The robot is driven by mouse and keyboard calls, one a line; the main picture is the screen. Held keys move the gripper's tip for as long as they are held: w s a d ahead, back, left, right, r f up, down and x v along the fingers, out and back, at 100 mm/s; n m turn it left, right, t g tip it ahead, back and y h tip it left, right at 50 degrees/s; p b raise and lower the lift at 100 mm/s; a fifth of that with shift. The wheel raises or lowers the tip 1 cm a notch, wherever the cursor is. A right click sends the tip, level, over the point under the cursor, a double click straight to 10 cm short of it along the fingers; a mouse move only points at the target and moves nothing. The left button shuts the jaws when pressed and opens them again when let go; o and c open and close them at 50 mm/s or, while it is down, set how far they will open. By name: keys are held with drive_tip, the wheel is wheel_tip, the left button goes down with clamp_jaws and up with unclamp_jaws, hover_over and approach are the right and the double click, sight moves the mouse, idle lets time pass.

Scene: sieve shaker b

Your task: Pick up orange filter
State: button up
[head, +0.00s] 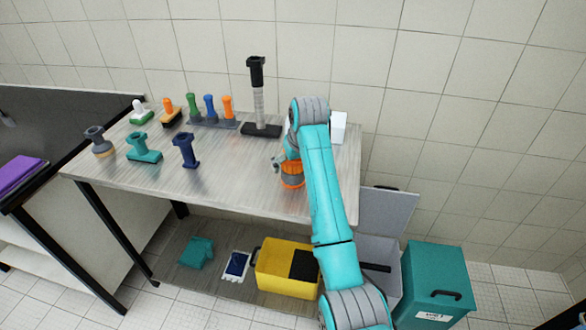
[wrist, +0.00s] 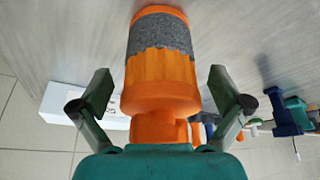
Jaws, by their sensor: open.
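The orange filter (head: 292,181), with a grey band, stands on the wooden table at its right part, partly hidden by my arm. In the wrist view the orange filter (wrist: 160,75) fills the middle, with its ribbed orange part and narrower neck towards my gripper's palm. My gripper (wrist: 160,91) is open, one finger on each side of the filter. Gaps show between the filter and both fingers. In the head view my gripper (head: 281,163) is mostly hidden behind my arm, and only a grey finger part shows.
The table (head: 240,190) is clear left of the filter. A black and grey stand (head: 259,100) and a white box (head: 338,127) are behind. Several coloured handled tools, including a dark blue one (head: 187,152), stand left. A yellow bin (head: 272,268) is below.

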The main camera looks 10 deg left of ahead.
drive_tip(key=shift+w+a+f, duration=0.1)
drive_tip(key=shift+w+f, duration=0.05)
drive_tip(key=shift+f, duration=0.3)
drive_tip(key=c, duration=1.5)
drive_tip(key=shift+r, duration=0.1)
